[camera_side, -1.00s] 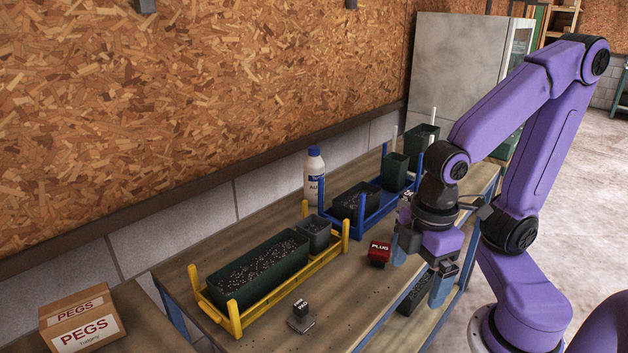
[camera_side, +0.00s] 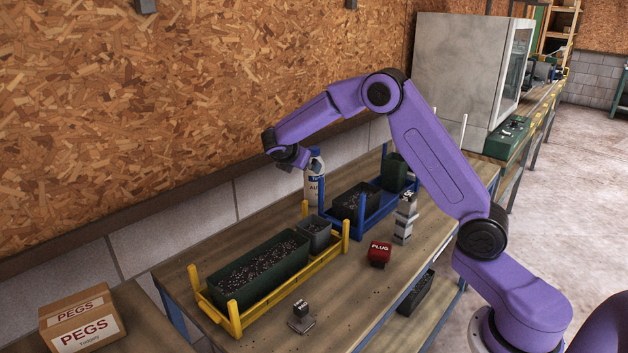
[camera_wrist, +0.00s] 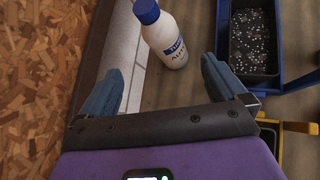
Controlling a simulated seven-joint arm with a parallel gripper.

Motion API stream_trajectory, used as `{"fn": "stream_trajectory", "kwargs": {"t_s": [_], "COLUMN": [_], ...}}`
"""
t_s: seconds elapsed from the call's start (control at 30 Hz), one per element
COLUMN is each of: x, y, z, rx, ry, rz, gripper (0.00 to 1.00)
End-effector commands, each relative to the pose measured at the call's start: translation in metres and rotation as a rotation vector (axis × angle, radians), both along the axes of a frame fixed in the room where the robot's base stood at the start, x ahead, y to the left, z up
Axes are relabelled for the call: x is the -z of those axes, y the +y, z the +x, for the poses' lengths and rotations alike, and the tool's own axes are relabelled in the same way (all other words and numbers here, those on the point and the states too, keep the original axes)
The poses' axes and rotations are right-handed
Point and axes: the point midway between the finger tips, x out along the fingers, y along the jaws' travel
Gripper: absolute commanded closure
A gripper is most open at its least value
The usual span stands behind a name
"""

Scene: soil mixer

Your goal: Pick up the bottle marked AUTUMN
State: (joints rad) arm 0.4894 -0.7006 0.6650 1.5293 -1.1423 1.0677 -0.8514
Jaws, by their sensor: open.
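The white bottle (camera_side: 313,188) stands upright at the back of the bench near the wall in the side view. Only the start of its label, "AU", shows there. In the wrist view the bottle (camera_wrist: 167,38) has a blue cap and a partly readable label starting with "AUT". My gripper (camera_wrist: 160,66) is open and empty, with its two blue fingers spread apart. The bottle shows ahead, in line with the gap between them. In the side view my wrist is at the bottle's upper left and partly covers its top. I cannot tell the exact distance.
A blue rack (camera_side: 337,223) with dark pots stands right of the bottle. A yellow rack (camera_side: 236,322) with soil-filled planters is in front. A red PLUG block (camera_side: 379,254) and a small stamp-like block (camera_side: 301,312) sit on the bench (camera_side: 355,290). The wall is close behind.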

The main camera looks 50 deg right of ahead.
Motion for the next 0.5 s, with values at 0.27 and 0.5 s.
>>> {"fn": "stream_trajectory", "kwargs": {"t_s": [0.27,0.5], "x": [0.01,0.018], "y": [-0.088,-0.105], "z": [0.041,0.046], "rx": [-0.015,-0.018], "ry": [0.119,0.149], "rz": [-0.249,-0.297], "gripper": [0.02,0.02]}}
